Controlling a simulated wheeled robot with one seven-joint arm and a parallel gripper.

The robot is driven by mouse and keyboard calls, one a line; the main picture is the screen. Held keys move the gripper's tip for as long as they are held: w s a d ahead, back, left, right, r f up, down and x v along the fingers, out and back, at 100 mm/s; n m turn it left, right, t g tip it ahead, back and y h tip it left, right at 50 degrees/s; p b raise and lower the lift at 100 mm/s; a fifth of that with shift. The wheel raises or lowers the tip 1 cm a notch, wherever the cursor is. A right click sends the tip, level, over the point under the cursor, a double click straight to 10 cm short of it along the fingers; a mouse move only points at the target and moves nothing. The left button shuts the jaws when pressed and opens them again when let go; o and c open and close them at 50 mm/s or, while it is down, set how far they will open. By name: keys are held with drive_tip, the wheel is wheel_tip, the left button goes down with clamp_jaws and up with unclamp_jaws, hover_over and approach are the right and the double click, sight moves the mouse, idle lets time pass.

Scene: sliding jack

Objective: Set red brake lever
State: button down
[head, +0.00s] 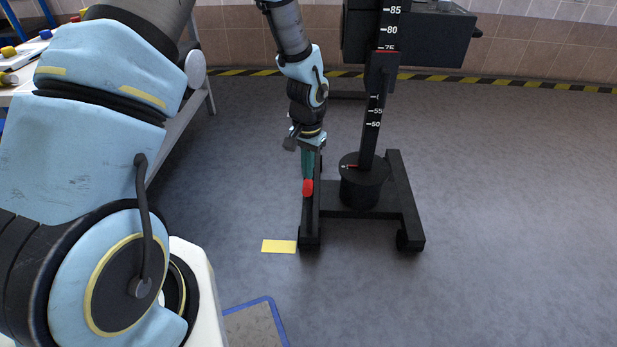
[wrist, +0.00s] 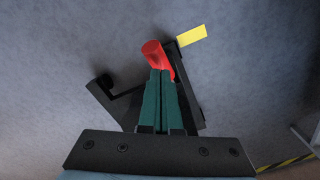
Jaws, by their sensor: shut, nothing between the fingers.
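The red brake lever (head: 308,187) sits low on the left leg of the black jack's wheeled base (head: 350,213) in the head view. In the wrist view the red lever (wrist: 157,54) shows just beyond my fingertips. My gripper (head: 308,178) points down with its green fingers together and nothing between them. The fingertips (wrist: 160,72) are at the lever, overlapping its near part in the wrist view; I cannot tell whether they touch it. The lever's lower end is partly hidden by the fingers.
The jack's upright post (head: 374,120) with a white number scale rises from a round black drum (head: 363,186) right of my gripper. A yellow floor marker (head: 279,246) lies left of the base. A workbench (head: 22,70) stands at the left. The floor at right is clear.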

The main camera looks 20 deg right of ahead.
drive_tip(key=shift+f, duration=0.15)
drive_tip(key=shift+f+b, duration=2.8)
drive_tip(key=shift+f, duration=2)
wheel_tip(320, 180, up, 11)
drive_tip(key=p, duration=0.9)
drive_tip(key=shift+r, duration=0.1)
drive_tip(key=w+a+r+n, duration=0.2)
drive_tip(key=w+a+r, duration=0.1)
drive_tip(key=a+r, duration=0.4)
drive_tip(key=s+a+r+n+t, duration=0.1)
drive_tip(key=s+a+r+n, duration=0.25)
drive_tip(key=a+r, duration=0.6)
drive_tip(key=s+a+r+n+t, duration=0.1)
drive_tip(key=s+a+r+n, duration=0.4)
drive_tip(key=a, duration=0.8)
wheel_tip(320, 180, up, 18)
drive_tip(key=w+p, duration=0.1)
drive_tip(key=p, duration=1.6)
drive_tip(key=shift+w+a+r+m+p, duration=0.15)
drive_tip(key=shift+w+a+m+p, duration=0.15)
drive_tip(key=shift+a+m+p, duration=0.1)
